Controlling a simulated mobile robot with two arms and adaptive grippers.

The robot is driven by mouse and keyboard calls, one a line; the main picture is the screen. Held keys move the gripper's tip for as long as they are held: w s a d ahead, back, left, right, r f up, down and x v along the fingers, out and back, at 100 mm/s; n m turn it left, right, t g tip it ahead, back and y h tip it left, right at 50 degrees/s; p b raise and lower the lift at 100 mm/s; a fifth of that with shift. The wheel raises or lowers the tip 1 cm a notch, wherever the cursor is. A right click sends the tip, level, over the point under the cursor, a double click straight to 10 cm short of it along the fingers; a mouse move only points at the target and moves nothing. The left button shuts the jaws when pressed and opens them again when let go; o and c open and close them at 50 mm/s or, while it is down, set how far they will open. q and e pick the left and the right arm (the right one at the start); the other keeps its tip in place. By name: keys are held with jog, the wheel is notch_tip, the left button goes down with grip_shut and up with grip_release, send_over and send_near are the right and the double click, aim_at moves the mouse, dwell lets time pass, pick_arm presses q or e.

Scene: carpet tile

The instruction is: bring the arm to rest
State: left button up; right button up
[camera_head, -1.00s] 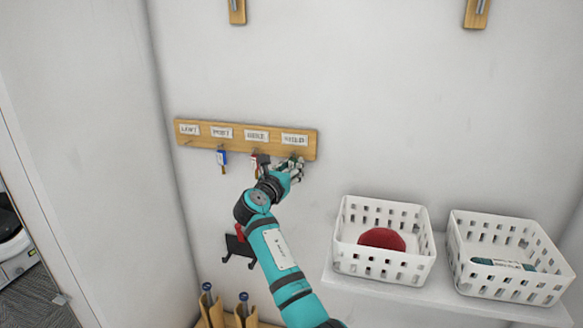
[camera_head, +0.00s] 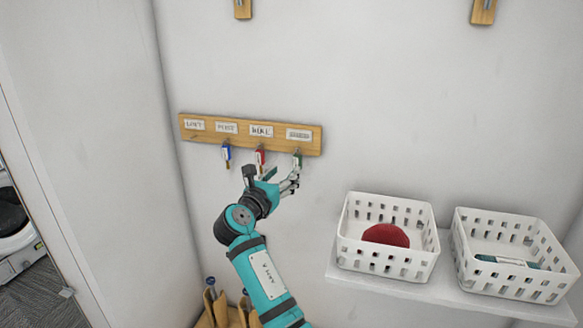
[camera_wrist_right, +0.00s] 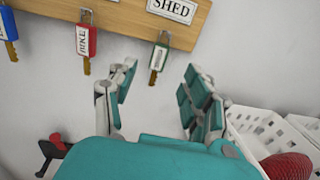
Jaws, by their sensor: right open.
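My right arm (camera_head: 264,275) reaches up from the bottom toward a wooden key rack (camera_head: 312,140) on the wall. My right gripper (camera_head: 290,182) is open and empty, just below the rack's right end. In the right wrist view the gripper's fingers (camera_wrist_right: 158,88) are spread, with nothing between them. A green key tag (camera_head: 297,159) hangs under the rightmost label; in the wrist view the green tag (camera_wrist_right: 160,55) hangs beyond the fingers, below the SHED label (camera_wrist_right: 173,9). A red key tag (camera_head: 260,157) and a blue key tag (camera_head: 226,153) hang to its left. My left gripper is not in view.
A white shelf (camera_head: 430,292) at the right holds two white baskets; the left basket (camera_head: 385,267) contains a red object (camera_head: 386,235), the right basket (camera_head: 507,285) a teal and white item (camera_head: 507,262). Wooden holders (camera_head: 222,312) stand below the arm.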

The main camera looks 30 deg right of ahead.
jog(key=shift+v, duration=1.85)
